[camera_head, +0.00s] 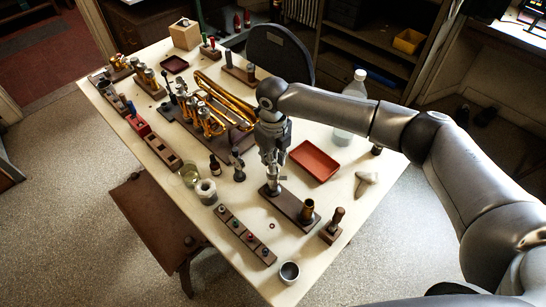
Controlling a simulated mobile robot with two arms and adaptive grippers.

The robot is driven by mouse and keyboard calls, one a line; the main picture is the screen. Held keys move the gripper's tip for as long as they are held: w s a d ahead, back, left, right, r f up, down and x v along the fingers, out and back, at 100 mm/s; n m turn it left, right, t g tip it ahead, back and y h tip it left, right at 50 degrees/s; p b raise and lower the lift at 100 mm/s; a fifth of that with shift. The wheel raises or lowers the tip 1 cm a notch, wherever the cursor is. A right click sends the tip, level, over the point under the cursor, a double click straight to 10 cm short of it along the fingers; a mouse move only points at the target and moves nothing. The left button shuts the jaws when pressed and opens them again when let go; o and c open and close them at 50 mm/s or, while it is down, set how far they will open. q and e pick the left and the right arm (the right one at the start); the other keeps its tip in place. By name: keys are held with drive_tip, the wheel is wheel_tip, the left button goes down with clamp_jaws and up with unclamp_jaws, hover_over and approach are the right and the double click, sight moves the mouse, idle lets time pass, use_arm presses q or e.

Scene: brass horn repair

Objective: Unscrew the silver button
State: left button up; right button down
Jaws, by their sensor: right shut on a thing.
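My right gripper (272,176) points down over the back left end of a dark wooden block (291,207) near the front of the table. It is shut on a small silver part (273,187) standing at that end of the block. The fingers cover much of this part, so I cannot tell whether the silver button is the piece gripped. A brass cylinder (307,210) stands upright at the block's other end. My left gripper is not in view.
A red tray (314,161) lies right of the gripper. A brass horn (225,100) rests on a stand behind it. A strip with several coloured buttons (246,235), a metal cup (289,272) and a wooden-handled tool (332,227) are nearby. A clear bottle (352,108) stands behind the forearm.

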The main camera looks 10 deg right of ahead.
drive_tip(key=shift+n, duration=0.7)
drive_tip(key=c, duration=1.3)
unclamp_jaws()
drive_tip(key=shift+o, duration=0.2)
